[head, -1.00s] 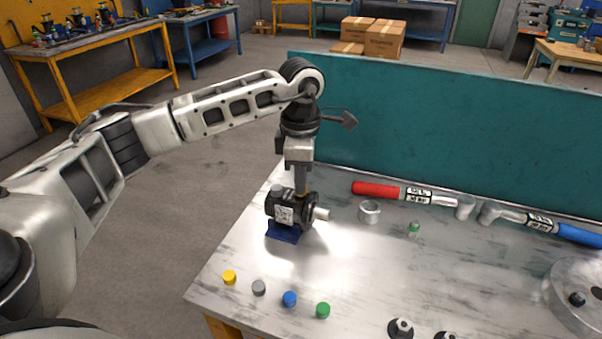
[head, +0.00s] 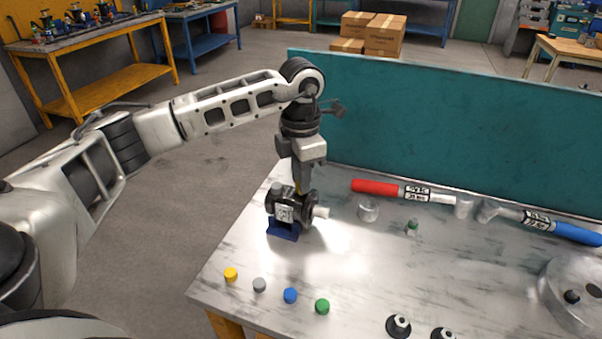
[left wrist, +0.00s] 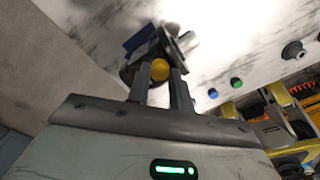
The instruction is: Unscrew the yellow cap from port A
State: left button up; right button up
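The black hydraulic motor (head: 285,213) sits on a blue base (head: 283,233) at the left of the table, its pale shaft pointing right. My left gripper (head: 298,185) points down at the motor's top. In the left wrist view, the yellow cap (left wrist: 160,70) lies between the two fingers of my left gripper (left wrist: 160,76), which close against its sides. In the head view the cap is mostly hidden by the fingers, and I cannot read a port letter. My right gripper is not in view.
Loose yellow (head: 231,275), grey (head: 259,285), blue (head: 290,295) and green (head: 322,306) caps stand along the front. A red-handled tool (head: 390,190), a metal ring (head: 369,210) and a blue-handled tool (head: 550,225) lie before the teal panel (head: 450,130).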

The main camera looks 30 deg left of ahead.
pick_arm(q)
jog(key=shift+o, duration=0.2)
jog(key=m+b, duration=0.1)
jog(key=m, duration=0.9)
jog(key=shift+b, duration=0.4)
jog(key=shift+c, duration=0.3)
grip_shut()
